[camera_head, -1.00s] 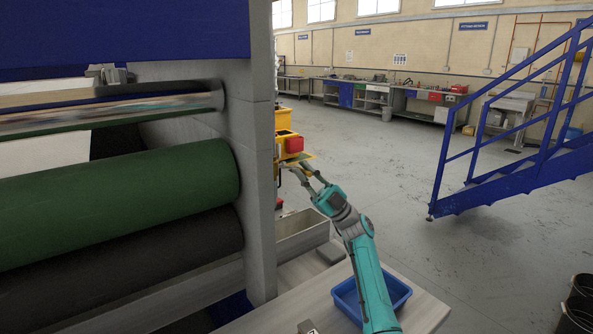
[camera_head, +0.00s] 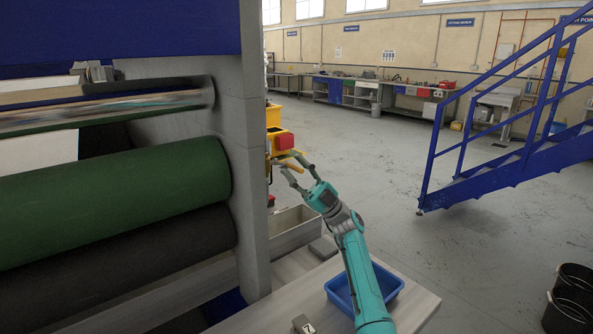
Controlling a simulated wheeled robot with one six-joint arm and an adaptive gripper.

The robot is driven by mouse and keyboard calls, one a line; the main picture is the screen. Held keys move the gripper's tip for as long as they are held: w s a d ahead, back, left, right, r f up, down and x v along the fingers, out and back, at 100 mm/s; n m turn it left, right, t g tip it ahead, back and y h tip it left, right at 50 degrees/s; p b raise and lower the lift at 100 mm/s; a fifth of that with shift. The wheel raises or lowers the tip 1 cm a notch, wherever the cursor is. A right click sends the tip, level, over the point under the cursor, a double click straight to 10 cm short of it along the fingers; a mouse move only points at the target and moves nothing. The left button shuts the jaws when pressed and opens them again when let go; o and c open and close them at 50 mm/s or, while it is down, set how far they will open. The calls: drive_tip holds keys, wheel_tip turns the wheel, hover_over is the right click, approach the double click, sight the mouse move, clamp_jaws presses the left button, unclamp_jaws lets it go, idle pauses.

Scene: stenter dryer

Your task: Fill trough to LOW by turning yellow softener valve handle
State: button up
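My gripper (camera_head: 295,169) reaches toward the left at the side of the machine. Its two fingers look spread apart. A yellow handle-like bar (camera_head: 287,156) shows at the upper fingertip, just below a red box (camera_head: 284,142). Whether the fingers touch the bar cannot be told, and the machine's grey side panel hides part of this area. A light grey open trough (camera_head: 301,222) stands below the gripper. From this angle I cannot see the liquid level or a LOW mark in it.
Green (camera_head: 110,205) and dark (camera_head: 110,262) rollers fill the left, beside a grey side panel (camera_head: 248,150). A blue tray (camera_head: 392,283) sits on a pale table (camera_head: 418,298) under my arm. Blue stairs (camera_head: 500,180) stand at right, with black bins (camera_head: 572,302) at lower right. Floor between is clear.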

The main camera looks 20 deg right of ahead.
drive_tip(key=shift+s+d+f, duration=0.1)
drive_tip(key=shift+d+f, duration=0.2)
drive_tip(key=shift+f, duration=0.1)
drive_tip(key=s+d, duration=0.4)
drive_tip(key=d, duration=0.7)
drive_tip(key=shift+d, duration=0.25)
drive_tip(key=shift+f, duration=0.1)
